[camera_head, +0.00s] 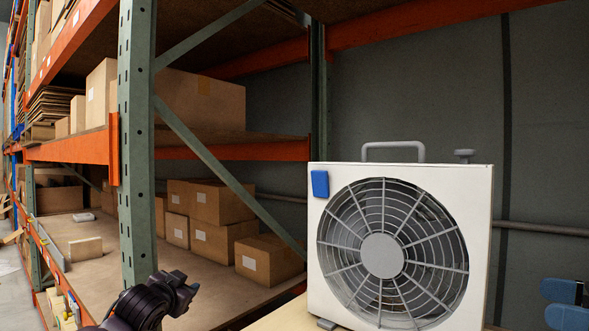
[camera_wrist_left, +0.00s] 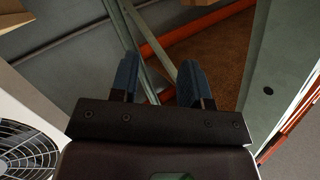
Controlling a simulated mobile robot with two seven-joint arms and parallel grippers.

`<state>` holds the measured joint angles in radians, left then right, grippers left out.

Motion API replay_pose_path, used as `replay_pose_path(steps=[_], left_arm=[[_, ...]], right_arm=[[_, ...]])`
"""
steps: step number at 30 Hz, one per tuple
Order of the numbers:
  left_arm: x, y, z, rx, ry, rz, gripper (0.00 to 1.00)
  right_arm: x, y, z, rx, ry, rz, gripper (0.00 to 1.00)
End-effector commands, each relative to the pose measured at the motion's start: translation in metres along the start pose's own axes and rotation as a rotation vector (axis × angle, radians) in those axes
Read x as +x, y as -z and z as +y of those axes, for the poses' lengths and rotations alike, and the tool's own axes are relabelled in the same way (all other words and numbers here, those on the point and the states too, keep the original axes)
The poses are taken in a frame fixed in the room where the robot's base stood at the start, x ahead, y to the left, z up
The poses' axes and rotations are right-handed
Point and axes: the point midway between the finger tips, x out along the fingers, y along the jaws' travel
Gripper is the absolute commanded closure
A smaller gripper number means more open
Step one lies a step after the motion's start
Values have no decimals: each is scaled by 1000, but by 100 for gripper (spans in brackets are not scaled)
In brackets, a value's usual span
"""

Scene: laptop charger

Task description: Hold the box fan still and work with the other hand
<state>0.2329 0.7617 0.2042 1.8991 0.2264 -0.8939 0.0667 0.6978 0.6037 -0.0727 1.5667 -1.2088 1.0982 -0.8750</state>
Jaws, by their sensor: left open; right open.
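The box fan (camera_head: 484,230) is a white box with a round grey grille, a grey top handle, a small knob on top and a blue patch at its upper left front corner. It stands upright at the right of the head view, and part of it shows at the lower left of the left wrist view (camera_wrist_left: 30,115). My left gripper (camera_wrist_left: 158,80) is open and empty, with blue fingertips; its dark arm is left of the fan in the head view. My right gripper (camera_head: 566,304) is open at the right edge, apart from the fan.
The fan stands on a light wooden surface (camera_head: 275,318), mostly out of view. A rack with a green post (camera_head: 137,150) and orange beams fills the left, holding cardboard boxes (camera_head: 220,203). A grey wall (camera_head: 545,130) with a pipe is behind the fan.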

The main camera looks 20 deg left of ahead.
Motion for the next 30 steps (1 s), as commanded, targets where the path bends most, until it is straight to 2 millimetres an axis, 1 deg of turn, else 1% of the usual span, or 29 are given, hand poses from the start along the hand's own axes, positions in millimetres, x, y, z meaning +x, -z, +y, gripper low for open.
replay_pose_path(steps=[1,3,8,9,14,15,21,25,30], left_arm=[[4,20,7,-17,-28,13,57],[9,42,19,-41,-73,21,57],[15,92,49,-89,-181,26,57],[15,104,55,-98,-207,27,57],[13,150,80,-128,-304,17,57],[11,161,86,-132,-327,13,57],[0,214,108,-151,-429,-20,57],[-11,244,119,-155,-484,-50,57],[-27,281,128,-158,-540,-97,57]], right_arm=[[0,0,0,0,0,0,0],[0,0,0,0,0,0,0],[0,0,0,0,0,0,0],[0,0,0,0,0,0,0],[0,0,0,0,0,0,0],[0,0,0,0,0,0,0],[0,0,0,0,0,0,0],[0,0,0,0,0,0,0],[0,0,0,0,0,0,0]])
